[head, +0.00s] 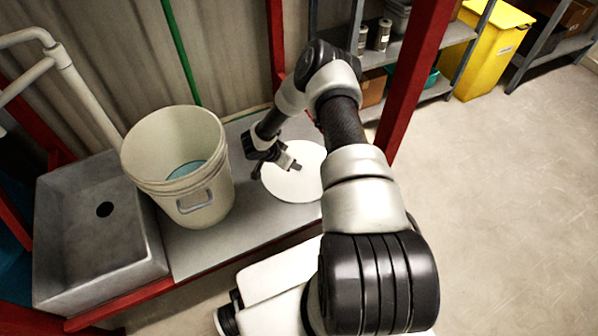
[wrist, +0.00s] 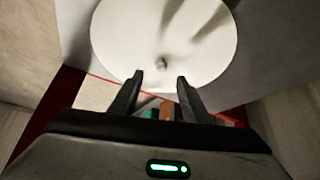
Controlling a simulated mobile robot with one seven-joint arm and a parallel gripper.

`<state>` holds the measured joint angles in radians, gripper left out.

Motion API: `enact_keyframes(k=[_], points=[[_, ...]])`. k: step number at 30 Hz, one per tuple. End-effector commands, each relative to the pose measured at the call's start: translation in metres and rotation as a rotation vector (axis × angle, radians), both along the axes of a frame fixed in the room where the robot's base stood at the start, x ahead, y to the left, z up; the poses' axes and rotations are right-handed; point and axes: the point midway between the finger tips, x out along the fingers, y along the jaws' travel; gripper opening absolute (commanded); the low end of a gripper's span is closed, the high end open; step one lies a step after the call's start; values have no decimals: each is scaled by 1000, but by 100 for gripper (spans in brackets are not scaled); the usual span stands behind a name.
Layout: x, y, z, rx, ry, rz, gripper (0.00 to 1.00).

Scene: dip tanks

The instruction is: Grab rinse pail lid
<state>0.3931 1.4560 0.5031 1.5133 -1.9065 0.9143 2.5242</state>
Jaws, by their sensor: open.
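The rinse pail lid (head: 290,186) is a white round disc on the grey bench, to the right of the pail. In the wrist view the lid (wrist: 130,35) fills the upper middle, with a small grey knob (wrist: 162,63) near its lower edge. My gripper (head: 277,172) is over the lid in the head view and partly hides it. In the wrist view its two fingers (wrist: 158,88) are apart with nothing between them, pointing toward the knob. The white rinse pail (head: 206,205) stands open on the bench with bluish liquid inside.
A grey sink (head: 75,255) is at the bench's left end, with a pale pipe (head: 88,105) behind it. Red posts (head: 408,85) frame the bench. Shelves and a yellow bin (head: 490,48) stand at the back right. The floor (head: 505,200) at right is clear.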

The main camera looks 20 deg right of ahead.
Motion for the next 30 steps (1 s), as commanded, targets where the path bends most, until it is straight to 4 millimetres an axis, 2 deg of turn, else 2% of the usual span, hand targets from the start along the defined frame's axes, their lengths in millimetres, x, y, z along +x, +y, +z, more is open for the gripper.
enact_keyframes(k=[1,8,18,27,30], points=[[2,-4,-9,1,-1,-2,43],[6,-13,-22,1,0,-1,43],[17,-34,-60,1,0,-1,43],[19,-37,-62,0,0,1,43],[19,-37,-62,0,0,1,26]])
